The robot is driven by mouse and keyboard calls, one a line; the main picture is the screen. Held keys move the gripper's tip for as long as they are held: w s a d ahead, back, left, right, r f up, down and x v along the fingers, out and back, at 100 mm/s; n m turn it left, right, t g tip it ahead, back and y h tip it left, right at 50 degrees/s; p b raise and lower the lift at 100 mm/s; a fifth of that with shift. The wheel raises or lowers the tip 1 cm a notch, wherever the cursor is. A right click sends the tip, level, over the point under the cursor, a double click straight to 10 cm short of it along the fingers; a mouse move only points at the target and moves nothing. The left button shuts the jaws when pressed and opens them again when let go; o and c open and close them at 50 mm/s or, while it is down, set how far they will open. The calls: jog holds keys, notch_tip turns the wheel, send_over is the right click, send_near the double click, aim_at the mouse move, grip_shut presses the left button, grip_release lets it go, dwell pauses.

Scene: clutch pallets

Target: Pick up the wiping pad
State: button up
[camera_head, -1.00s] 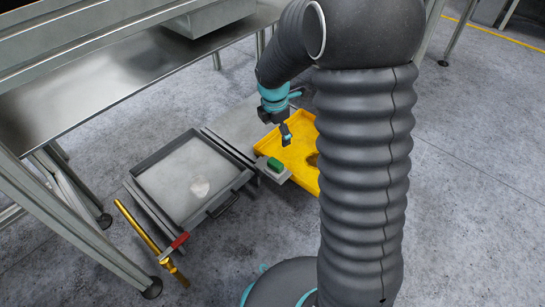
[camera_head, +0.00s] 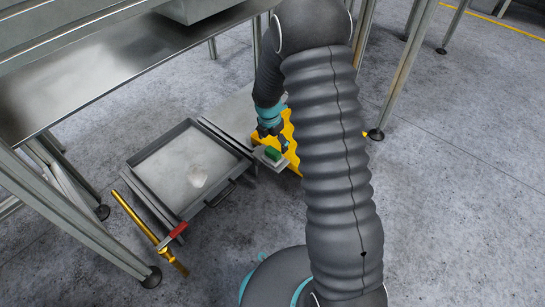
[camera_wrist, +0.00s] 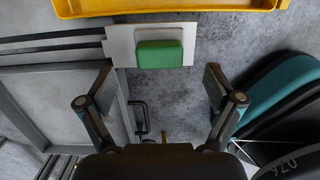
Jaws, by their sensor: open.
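The wiping pad (camera_head: 272,153) is a small green block on a light grey plate (camera_head: 266,162) beside the yellow tray. In the wrist view the green pad (camera_wrist: 160,54) lies on its pale plate (camera_wrist: 120,47), ahead of my fingers and between their lines. My gripper (camera_head: 275,140) is just behind and above the pad in the head view. In the wrist view my gripper (camera_wrist: 160,85) has its two fingers spread wide, with nothing between them. The fingers look apart from the pad.
A grey tray (camera_head: 140,157) with a handle and a whitish patch stands left of the pad. A yellow tray (camera_head: 291,160) is partly hidden behind my arm. A steel table (camera_head: 100,95) stands behind.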

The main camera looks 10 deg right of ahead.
aim_at(273, 151)
jog(key=shift+f+b, duration=0.6)
jog(key=shift+f, duration=2.05)
jog(key=c, duration=1.3)
